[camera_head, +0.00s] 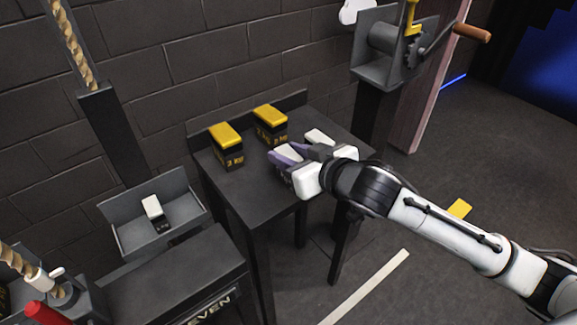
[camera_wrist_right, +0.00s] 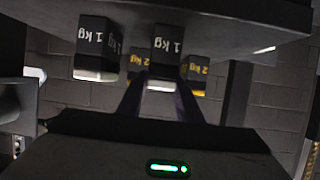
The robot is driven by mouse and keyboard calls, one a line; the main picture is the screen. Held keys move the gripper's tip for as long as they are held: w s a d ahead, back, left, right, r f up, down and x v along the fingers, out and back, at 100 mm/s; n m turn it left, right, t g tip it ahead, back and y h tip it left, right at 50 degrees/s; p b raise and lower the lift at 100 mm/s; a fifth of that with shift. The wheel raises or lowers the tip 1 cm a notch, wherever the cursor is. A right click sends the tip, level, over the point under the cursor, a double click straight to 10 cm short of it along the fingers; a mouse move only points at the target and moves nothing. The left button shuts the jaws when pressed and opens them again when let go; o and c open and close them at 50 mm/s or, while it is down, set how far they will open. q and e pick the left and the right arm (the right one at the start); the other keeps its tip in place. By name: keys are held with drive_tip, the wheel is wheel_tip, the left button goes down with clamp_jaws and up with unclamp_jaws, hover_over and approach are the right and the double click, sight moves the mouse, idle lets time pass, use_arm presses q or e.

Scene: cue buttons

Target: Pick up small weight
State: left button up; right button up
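Two small 1 kg weights, dark with white tops, stand on the dark table (camera_head: 245,188). One small weight (camera_head: 288,156) lies between my right gripper's fingers; it also shows in the wrist view (camera_wrist_right: 166,38). The other small weight (camera_head: 319,137) stands beside it, also in the wrist view (camera_wrist_right: 97,40). My right gripper (camera_head: 284,153) is open, with its purple fingers on either side of the first weight; firm contact does not show. A third white-topped weight (camera_head: 155,213) sits in a grey tray at the left. My left gripper is out of view.
Two larger yellow-topped weights (camera_head: 226,144) (camera_head: 269,124) stand at the table's back. The grey tray (camera_head: 124,232) is left of the table. A crank mechanism (camera_head: 388,45) stands on a post at the back right. The table's front left is clear.

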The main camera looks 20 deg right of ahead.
clamp_jaws()
drive_tip(key=shift+r, duration=0.3)
